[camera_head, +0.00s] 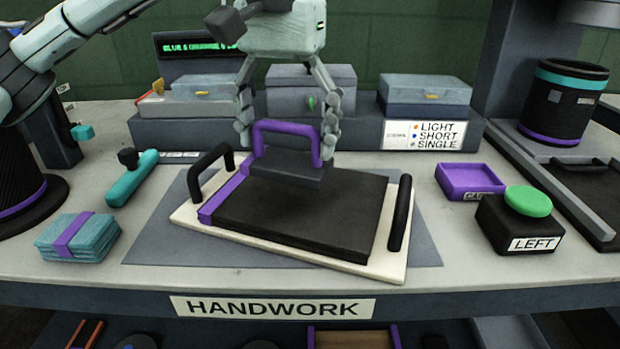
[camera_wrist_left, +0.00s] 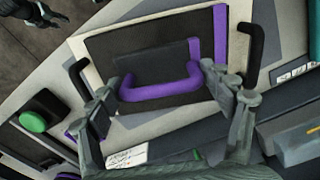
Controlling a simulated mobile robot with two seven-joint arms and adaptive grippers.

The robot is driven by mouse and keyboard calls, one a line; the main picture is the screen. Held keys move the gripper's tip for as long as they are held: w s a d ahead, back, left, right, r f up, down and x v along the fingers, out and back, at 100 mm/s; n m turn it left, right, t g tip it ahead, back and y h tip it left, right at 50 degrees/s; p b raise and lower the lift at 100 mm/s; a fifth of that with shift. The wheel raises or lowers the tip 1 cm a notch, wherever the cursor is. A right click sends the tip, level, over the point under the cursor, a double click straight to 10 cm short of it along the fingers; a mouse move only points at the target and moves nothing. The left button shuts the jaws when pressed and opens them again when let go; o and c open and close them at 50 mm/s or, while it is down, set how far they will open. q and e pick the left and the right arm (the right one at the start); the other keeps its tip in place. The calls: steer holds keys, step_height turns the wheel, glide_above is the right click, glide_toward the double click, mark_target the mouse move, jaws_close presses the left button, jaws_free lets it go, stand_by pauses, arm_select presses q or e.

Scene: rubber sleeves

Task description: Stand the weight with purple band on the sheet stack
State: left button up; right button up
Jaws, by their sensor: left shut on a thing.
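The weight (camera_head: 292,170) is a dark block with a purple handle (camera_head: 287,127). My left gripper (camera_head: 287,137) is shut on the handle, a finger at each side. The weight is upright over the back part of the sheet stack (camera_head: 300,212), a pile of black sheets with a purple strip along its left edge. In the wrist view the weight (camera_wrist_left: 155,62) overlaps the stack (camera_wrist_left: 112,45); whether its underside touches the sheets I cannot tell. A dark claw-like shape, seemingly my right gripper (camera_wrist_left: 38,16), shows at the wrist view's top left.
The stack lies on a pale board (camera_head: 330,262) with black handles at both ends. A teal tool (camera_head: 132,180) and banded teal cloths (camera_head: 78,238) are left. A purple tray (camera_head: 470,180) and green button box (camera_head: 526,203) are right. Boxes (camera_head: 310,78) line the back.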

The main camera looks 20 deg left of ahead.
mark_target(310, 162)
arm_select(q)
steer(key=shift+w+d+f, duration=0.1)
steer(key=shift+d+f, duration=0.2)
steer(key=shift+d, duration=0.35)
steer(key=shift+w+d+f, duration=0.1)
steer(key=shift+d+f, duration=0.15)
steer(key=shift+d, duration=0.35)
steer(key=shift+w+d+f, duration=0.1)
steer(key=shift+d+f, duration=0.2)
step_height(310, 162, down, 4)
steer(key=shift+r, duration=0.15)
arm_select(e)
steer(key=shift+w+f, duration=0.1)
steer(key=shift+f, duration=0.4)
steer(key=shift+f, duration=0.1)
arm_select(q)
steer(key=shift+f, duration=0.2)
steer(key=o, duration=1.9)
steer(key=shift+c, duration=0.2)
arm_select(e)
steer(key=shift+w+a+r, duration=0.1)
steer(key=shift+w+r, duration=0.05)
steer(key=shift+r, duration=0.4)
